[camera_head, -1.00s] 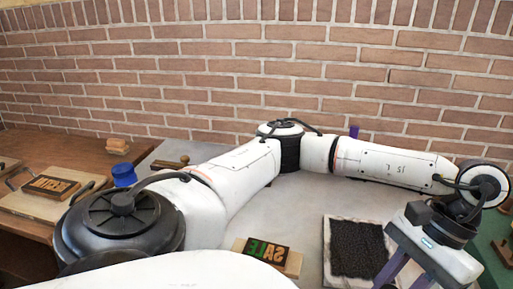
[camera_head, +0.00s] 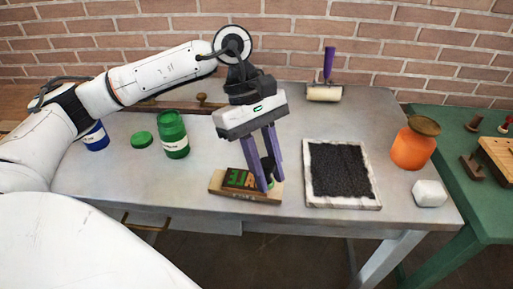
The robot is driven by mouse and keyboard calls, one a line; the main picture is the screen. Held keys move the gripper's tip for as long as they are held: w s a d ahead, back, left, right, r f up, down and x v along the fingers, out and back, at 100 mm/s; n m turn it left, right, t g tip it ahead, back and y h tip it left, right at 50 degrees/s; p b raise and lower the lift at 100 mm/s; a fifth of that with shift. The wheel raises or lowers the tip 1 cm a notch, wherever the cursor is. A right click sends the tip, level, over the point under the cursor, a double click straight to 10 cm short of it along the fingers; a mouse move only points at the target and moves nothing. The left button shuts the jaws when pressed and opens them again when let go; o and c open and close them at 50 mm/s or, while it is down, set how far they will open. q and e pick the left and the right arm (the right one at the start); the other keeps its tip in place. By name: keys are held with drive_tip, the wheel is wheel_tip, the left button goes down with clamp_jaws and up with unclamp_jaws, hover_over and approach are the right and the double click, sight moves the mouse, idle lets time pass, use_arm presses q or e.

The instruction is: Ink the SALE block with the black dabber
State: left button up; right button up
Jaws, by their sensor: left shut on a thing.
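The SALE block (camera_head: 240,179) has a dark face with green and reddish letters and sits on a wooden base (camera_head: 216,184) at the front middle of the grey table. My left gripper (camera_head: 271,184) points down at the block's right end. Its purple fingers are shut on a small dark thing, likely the black dabber (camera_head: 268,168), mostly hidden between them. The fingers cover the block's right end, and I cannot tell whether the dabber touches it. The black ink pad (camera_head: 340,170), in a white frame, lies right of the block. My right gripper is not in view.
An open green jar (camera_head: 173,135) and its green lid (camera_head: 141,139) stand left, with a blue jar (camera_head: 95,137) beside my arm. A purple-handled roller (camera_head: 325,92) lies at the back. An orange jar (camera_head: 412,148) and a white lump (camera_head: 430,193) stand right.

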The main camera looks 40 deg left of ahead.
use_arm(q)
drive_tip(key=n+t, duration=0.1)
drive_tip(key=n, duration=0.1)
drive_tip(key=w+a+n+t, duration=0.1)
drive_tip(key=n, duration=0.2)
drive_tip(key=a+r+n+t+b, duration=0.1)
drive_tip(key=n, duration=0.1)
drive_tip(key=shift+w+a+r+n, duration=0.1)
drive_tip(key=shift+w+a+n, duration=0.2)
drive_tip(key=shift+n, duration=0.1)
drive_tip(key=shift+w+a+f+n+t+y+b, duration=0.1)
drive_tip(key=shift+w+a+n+t+y+b, duration=0.1)
drive_tip(key=shift+n+t+b, duration=0.4)
drive_tip(key=shift+w+a+f+n+t+y+b, duration=0.15)
drive_tip(key=shift+a+n+y, duration=0.1)
drive_tip(key=shift+n, duration=0.6)
drive_tip(key=shift+w+a+n+t+y+b, duration=0.15)
drive_tip(key=shift+a+n+t+b, duration=0.2)
drive_tip(key=shift+n, duration=0.4)
wheel_tip(320, 180, down, 3)
drive_tip(key=shift+s+d+b, duration=0.1)
drive_tip(key=shift+d+b, duration=0.05)
drive_tip(key=shift+b, duration=0.95)
drive_tip(key=shift+f, duration=0.1)
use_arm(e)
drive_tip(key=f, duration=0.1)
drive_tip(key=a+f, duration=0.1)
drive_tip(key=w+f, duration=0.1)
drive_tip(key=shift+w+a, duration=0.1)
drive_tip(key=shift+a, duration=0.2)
